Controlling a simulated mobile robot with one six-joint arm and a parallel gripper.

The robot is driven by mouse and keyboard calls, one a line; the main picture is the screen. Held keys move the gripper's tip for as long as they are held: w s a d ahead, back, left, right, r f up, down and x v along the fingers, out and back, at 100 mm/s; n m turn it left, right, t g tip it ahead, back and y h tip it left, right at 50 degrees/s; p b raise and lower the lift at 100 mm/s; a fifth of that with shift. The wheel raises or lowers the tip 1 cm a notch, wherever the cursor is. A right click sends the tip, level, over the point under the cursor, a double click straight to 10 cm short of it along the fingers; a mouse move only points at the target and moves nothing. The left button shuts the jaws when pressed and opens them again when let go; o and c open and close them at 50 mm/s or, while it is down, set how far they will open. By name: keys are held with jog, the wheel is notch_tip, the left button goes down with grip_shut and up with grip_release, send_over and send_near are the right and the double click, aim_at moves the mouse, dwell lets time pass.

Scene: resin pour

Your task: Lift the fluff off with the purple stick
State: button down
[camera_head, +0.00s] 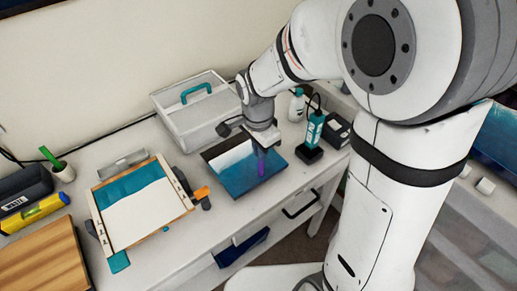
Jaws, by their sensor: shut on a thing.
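My gripper (262,146) points down over a square panel (239,185) with a blue part, a white part and a dark corner. It is shut on the purple stick (262,165), which hangs upright below the jaws over the blue part. I cannot tell whether the stick's tip touches the surface. The fluff is too small to make out, or hidden by the stick and gripper.
A framed board (140,218) with teal and white areas lies to the left. A grey box with a teal handle (196,93) stands behind. A teal device (314,127) on a black base and a white bottle (297,105) stand right of the panel.

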jog(key=shift+r, duration=0.1)
jog(key=shift+r+p, duration=2.05)
jog(key=shift+r, duration=0.95)
jog(key=shift+s, duration=0.1)
